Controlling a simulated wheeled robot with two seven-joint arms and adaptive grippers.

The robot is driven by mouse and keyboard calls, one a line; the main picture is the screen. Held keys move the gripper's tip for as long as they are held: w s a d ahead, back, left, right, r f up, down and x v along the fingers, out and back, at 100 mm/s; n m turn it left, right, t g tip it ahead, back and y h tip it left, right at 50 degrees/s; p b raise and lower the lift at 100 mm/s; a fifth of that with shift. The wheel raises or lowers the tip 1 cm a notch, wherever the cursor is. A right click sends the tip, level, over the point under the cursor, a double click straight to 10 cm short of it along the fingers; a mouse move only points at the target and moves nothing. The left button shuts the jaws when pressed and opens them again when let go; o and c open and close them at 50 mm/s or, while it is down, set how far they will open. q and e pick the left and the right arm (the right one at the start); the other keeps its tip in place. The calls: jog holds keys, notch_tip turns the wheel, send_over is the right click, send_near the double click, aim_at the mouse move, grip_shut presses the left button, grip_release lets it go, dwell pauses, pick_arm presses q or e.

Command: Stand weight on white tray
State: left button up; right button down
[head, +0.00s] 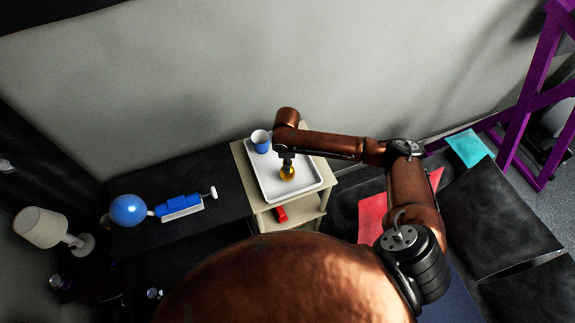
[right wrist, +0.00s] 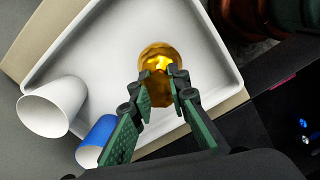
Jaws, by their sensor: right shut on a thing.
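A golden, rounded weight (head: 287,173) is at the white tray (head: 265,187), over its floor in the head view. My right gripper (head: 286,156) comes down on it from above. In the right wrist view the gripper (right wrist: 162,88) is shut on the weight (right wrist: 158,58), with green-padded fingers on its near side. The white tray (right wrist: 95,62) spreads around and behind it. I cannot tell whether the weight's base touches the tray, and its lower part is partly hidden. My left gripper is not in view.
The tray lies on a beige shelf unit (head: 247,172). A blue cup (head: 261,142) stands at the tray's back left corner. A blue ball (head: 128,210), a blue device (head: 180,206) and a white lamp (head: 42,228) are to the left. A red object (head: 280,214) sits on the lower shelf.

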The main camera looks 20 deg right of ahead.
jog(key=shift+f, duration=0.55)
jog(key=shift+f, duration=0.1)
jog(key=c, duration=1.8)
grip_release()
jog(key=shift+c, duration=0.2)
notch_tip(320, 180, up, 12)
jog(key=shift+r+b, duration=0.15)
jog(key=shift+b, duration=0.3)
